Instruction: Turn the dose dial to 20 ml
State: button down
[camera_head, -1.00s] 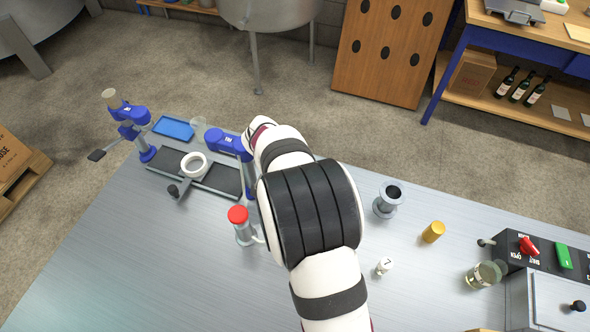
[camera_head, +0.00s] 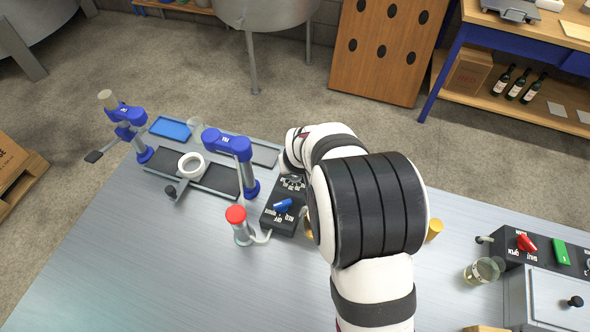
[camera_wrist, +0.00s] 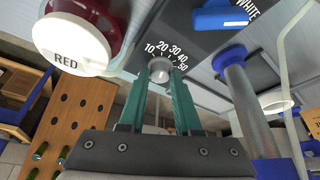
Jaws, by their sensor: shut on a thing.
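The dose dial is a small grey-white round knob (camera_wrist: 160,66) on a dark panel (camera_wrist: 190,28) in the wrist view. Printed numbers 10 to 50 curve around it on the panel's side. My gripper (camera_wrist: 160,82) has its two teal fingers shut on the knob, one at each side. I cannot make out a pointer, so the setting is unclear. In the head view the black control box (camera_head: 270,221) stands just left of my arm, with its number scale (camera_head: 292,183) at the far end. My arm hides the gripper there.
A blue selector (camera_head: 283,205) sits on the same box. A blue filler post (camera_head: 243,165) and a red-topped pump (camera_head: 236,214) stand left of it. In the wrist view a dark red thing with a white face marked RED (camera_wrist: 68,57) is close to the fingers.

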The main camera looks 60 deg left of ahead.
jog(key=shift+n, duration=0.6)
jog(key=shift+n+g, duration=0.3)
jog(key=c, duration=0.6)
grip_release()
jog(key=v, duration=1.5)
jog(key=shift+d+r, duration=0.25)
jog(key=shift+r, duration=0.1)
jog(key=shift+w, duration=0.1)
